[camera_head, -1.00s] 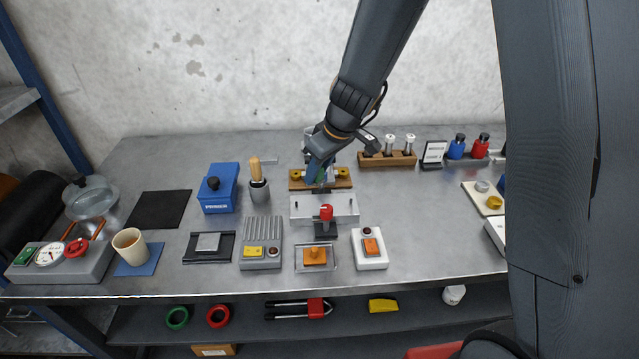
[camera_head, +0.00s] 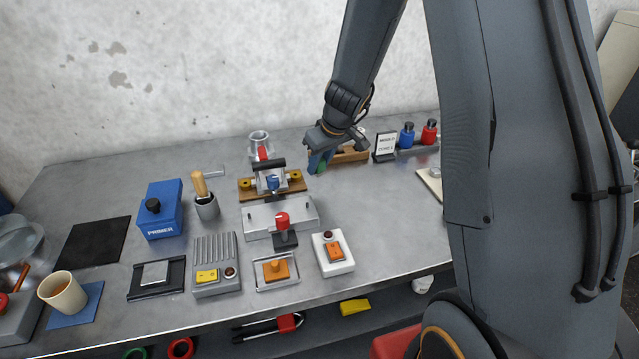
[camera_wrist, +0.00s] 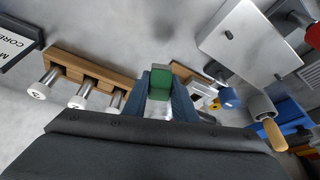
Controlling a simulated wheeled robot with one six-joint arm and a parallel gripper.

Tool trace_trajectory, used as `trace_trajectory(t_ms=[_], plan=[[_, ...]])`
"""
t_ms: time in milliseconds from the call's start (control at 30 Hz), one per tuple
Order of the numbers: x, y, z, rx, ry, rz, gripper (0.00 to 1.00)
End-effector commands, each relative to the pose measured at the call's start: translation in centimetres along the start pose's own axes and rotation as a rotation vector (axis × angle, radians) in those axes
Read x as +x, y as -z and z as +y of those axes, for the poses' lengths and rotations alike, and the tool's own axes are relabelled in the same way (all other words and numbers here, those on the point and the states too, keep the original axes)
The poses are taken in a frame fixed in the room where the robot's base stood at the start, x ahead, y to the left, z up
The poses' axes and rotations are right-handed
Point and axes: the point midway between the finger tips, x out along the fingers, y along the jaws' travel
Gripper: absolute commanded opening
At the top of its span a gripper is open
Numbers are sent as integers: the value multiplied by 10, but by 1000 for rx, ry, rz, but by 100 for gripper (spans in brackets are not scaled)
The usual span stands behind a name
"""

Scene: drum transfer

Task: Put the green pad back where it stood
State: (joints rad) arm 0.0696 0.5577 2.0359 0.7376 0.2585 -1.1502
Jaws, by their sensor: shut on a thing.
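My gripper (camera_head: 321,163) is shut on the green pad (camera_wrist: 161,80), a small green block held between the two blue-grey fingers. The pad also shows as a green patch (camera_head: 323,167) at the fingertips in the head view. My gripper is above the bench, just right of the wooden fixture (camera_head: 244,196) with yellow knobs and in front of the wooden rack (camera_head: 352,155). In the wrist view the rack (camera_wrist: 62,60) lies to the left of the pad and the fixture to the right. I cannot tell the exact height above the bench.
A grey plate block (camera_head: 290,214) and a red-knobbed part (camera_head: 285,236) stand in front of the fixture. A sign (camera_head: 386,146) and blue and red bottles (camera_head: 430,132) stand to the right. The bench between my gripper and the front right edge is mostly clear.

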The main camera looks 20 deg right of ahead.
Motion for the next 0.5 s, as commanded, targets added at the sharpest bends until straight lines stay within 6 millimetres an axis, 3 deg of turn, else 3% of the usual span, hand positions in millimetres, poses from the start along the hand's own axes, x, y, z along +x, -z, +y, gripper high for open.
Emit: trace_trajectory(t_ms=[500], plan=[[53,-22,0,1,0,0,0]])
